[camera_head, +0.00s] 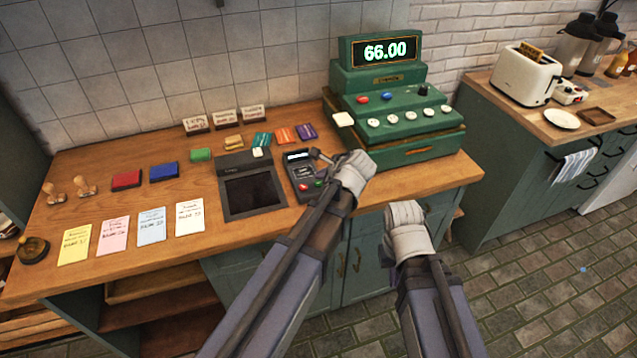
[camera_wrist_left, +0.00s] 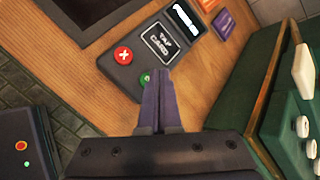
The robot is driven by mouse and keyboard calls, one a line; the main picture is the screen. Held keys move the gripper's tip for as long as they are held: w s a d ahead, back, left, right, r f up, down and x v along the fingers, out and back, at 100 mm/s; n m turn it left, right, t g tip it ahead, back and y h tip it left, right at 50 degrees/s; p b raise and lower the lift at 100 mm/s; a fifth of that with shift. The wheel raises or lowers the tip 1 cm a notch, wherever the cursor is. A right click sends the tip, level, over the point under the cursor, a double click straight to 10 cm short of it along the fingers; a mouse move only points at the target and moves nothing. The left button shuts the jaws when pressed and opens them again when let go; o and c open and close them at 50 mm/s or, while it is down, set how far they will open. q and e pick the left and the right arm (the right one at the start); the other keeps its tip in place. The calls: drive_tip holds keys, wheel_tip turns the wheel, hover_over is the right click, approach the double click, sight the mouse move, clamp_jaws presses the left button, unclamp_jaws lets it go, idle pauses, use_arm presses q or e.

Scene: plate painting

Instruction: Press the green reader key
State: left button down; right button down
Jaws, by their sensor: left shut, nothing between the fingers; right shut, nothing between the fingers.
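The dark card reader (camera_head: 300,172) lies on the wooden counter, left of the green cash register. Its green key (camera_wrist_left: 146,77) shows in the left wrist view, partly hidden by my fingertips, with the red X key (camera_wrist_left: 122,55) beside it and the TAP CARD pad (camera_wrist_left: 163,42) above. My left gripper (camera_wrist_left: 160,76) is shut and empty, its tips right beside the green key; I cannot tell whether they touch it. In the head view my left gripper (camera_head: 318,154) is over the reader's right side. My right gripper (camera_head: 404,208) is shut and empty, in front of the counter.
The cash register (camera_head: 395,110), showing 66.00, stands close right of the reader. A dark card tray (camera_head: 232,163) is left of it. Colored cards (camera_head: 282,135) lie behind. Paper slips, ink pads and stamps occupy the left counter.

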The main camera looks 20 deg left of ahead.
sight(322, 186)
use_arm(q)
drive_tip(key=shift+f, duration=0.15)
idle(0.5)
drive_tip(key=shift+f+b, duration=0.25)
drive_tip(key=shift+b, duration=0.15)
drive_tip(key=shift+f+b, duration=0.45)
idle(0.6)
drive_tip(key=shift+r, duration=0.1)
drive_tip(key=shift+r+p, duration=0.75)
drive_tip(key=shift+p, duration=0.15)
drive_tip(key=shift+r, duration=0.1)
wheel_tip(322, 186, up, 5)
drive_tip(key=p, duration=0.5)
